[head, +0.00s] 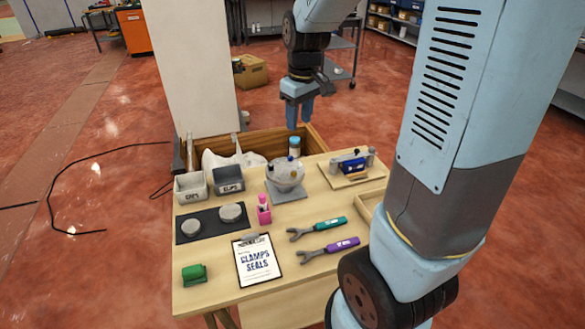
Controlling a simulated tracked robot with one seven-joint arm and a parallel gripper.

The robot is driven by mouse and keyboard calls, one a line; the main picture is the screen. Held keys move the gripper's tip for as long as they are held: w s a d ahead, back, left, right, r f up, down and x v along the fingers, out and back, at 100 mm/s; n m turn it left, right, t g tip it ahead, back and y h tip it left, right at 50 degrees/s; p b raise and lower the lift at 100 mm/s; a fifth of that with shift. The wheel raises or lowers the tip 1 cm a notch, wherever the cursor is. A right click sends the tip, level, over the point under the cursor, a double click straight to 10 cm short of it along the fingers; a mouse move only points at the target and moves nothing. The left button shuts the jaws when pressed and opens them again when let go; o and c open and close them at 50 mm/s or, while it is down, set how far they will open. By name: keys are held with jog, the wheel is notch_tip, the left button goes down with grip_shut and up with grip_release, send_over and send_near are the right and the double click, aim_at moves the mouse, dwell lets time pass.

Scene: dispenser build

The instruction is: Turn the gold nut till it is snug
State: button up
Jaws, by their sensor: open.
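My gripper (299,123) hangs fingers-down over the back of the table, with its two light-blue fingers apart and nothing seen between them. A small jar with a blue lid (294,145) shows just below the fingers; I cannot tell the gap in depth. A blue block fixture (352,165) with grey side parts sits on a wooden board (336,182) at the right back. A small tan-gold piece lies in front of it, too small to tell whether it is the nut. I cannot make out the gold nut with certainty. A round grey vessel (286,173) stands on a grey plate left of the board.
Teal (318,228) and purple (329,250) wrenches lie at the front right. A pale column rises behind; my arm hides the right edge.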

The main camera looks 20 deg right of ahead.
jog(key=n+g, duration=0.1)
send_near(293, 172)
notch_tip(293, 172, down, 8)
jog(key=shift+w+a+f, duration=0.1)
jog(key=shift+w+f, duration=0.1)
jog(key=shift+f, duration=0.05)
dwell(0.4)
grip_shut()
dwell(0.5)
